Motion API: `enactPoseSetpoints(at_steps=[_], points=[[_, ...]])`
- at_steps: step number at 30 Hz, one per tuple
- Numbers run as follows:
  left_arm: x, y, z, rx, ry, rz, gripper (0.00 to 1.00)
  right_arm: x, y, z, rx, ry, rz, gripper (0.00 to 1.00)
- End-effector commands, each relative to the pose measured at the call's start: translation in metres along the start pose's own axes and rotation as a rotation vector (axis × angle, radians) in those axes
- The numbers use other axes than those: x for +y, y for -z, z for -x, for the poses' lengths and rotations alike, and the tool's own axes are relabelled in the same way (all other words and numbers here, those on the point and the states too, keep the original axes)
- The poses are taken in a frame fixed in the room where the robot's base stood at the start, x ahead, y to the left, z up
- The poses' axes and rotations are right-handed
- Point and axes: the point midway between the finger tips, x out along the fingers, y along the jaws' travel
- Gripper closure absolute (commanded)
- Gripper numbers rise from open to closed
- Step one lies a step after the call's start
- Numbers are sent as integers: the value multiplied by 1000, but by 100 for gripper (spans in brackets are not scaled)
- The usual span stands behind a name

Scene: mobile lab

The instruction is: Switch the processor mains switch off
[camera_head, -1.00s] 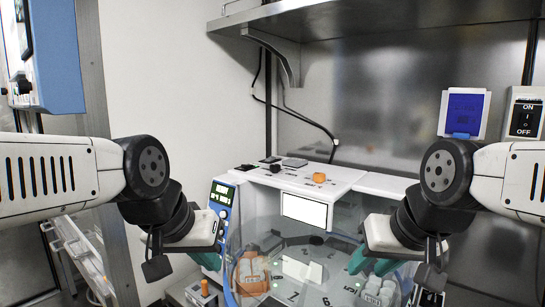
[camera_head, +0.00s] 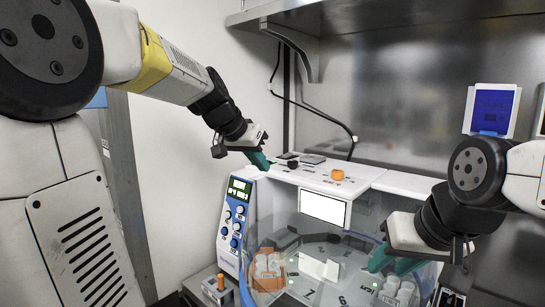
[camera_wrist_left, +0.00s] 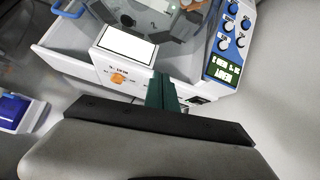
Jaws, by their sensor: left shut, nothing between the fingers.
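The processor (camera_head: 312,176) is a white bench machine with a clear round bowl and a blue control panel (camera_head: 236,215) with a lit display. Small dark parts (camera_head: 288,156) sit at the back left of its top; I cannot tell their switch position. A dark part (camera_wrist_left: 198,100) also shows beside my fingers in the left wrist view. My left gripper (camera_head: 264,162) is shut and empty, its green fingertips over the top's left back corner. It also shows in the left wrist view (camera_wrist_left: 161,88). My right gripper (camera_head: 388,262) hangs in front of the bowl; its finger gap is unclear.
An orange knob (camera_head: 337,175) stands on the processor top. The bowl holds white bottles and an orange holder (camera_head: 268,272). A metal shelf (camera_head: 400,15) overhangs the back. A blue wall panel (camera_head: 492,108) is at right.

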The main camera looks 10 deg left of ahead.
Motion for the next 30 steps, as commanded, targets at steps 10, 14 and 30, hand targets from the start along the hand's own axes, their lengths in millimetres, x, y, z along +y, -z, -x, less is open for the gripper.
enactPoseSetpoints(at_steps=[10, 14, 30], points=[[-129, 121, -65, 266, -82, -129, 100, 0, 0, 0, 0, 0, 0, 64], [-166, 138, -72, 342, -79, -151, 100, 0, 0, 0, 0, 0, 0, 64], [-186, 146, -75, 387, -72, -164, 100, 0, 0, 0, 0, 0, 0, 64]])
